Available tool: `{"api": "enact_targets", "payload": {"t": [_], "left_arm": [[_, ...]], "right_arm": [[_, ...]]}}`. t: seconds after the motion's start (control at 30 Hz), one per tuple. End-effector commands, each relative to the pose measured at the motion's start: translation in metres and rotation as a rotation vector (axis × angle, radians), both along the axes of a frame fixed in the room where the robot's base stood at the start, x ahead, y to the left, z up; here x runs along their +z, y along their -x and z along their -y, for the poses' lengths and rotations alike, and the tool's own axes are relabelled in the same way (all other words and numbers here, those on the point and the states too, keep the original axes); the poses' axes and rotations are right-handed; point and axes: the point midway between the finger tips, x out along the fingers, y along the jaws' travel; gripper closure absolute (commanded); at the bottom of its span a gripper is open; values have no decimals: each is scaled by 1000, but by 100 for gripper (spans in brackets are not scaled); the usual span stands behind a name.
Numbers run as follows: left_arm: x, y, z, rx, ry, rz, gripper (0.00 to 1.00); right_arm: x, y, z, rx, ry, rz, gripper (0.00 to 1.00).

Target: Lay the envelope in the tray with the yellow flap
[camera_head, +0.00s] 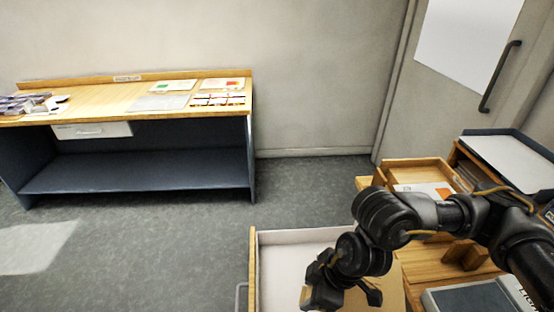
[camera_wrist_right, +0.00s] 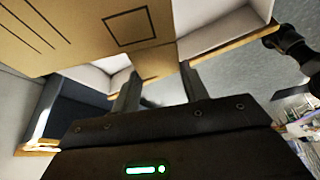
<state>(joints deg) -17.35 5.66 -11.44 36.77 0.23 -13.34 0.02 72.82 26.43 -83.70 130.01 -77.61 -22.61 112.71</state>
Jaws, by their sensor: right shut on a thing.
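My right gripper (camera_head: 345,296) is shut on a brown envelope (camera_wrist_right: 95,30) and holds it over an open, white-lined wooden drawer (camera_head: 285,243). The envelope has printed lines and a square outline. In the head view, part of the envelope (camera_head: 388,290) shows beside the gripper, and my arm hides the rest. In the wrist view, the gripper's two fingers (camera_wrist_right: 157,90) reach up to the envelope's edge. A wooden tray (camera_head: 400,166) behind my arm holds a white card with an orange patch (camera_head: 438,190). I cannot make out a yellow flap. My left gripper is not in view.
A dark tray with a pale sheet (camera_head: 510,158) stands at the right. A grey device (camera_head: 470,297) lies at the lower right. A long table (camera_head: 130,98) with cards and a stack of papers stands by the far wall. Open floor (camera_head: 180,245) lies between.

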Motion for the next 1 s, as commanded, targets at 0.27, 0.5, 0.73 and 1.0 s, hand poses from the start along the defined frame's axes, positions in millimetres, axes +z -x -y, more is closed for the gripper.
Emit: {"api": "enact_targets", "payload": {"t": [0.27,0.5,0.73,1.0], "left_arm": [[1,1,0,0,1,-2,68],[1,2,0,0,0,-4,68],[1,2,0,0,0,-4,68],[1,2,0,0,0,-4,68]], "right_arm": [[43,-35,97,-254,0,7,78],[76,-59,144,-346,-1,3,78],[84,-64,146,-353,-1,0,78],[83,-64,146,-351,1,0,78]]}}
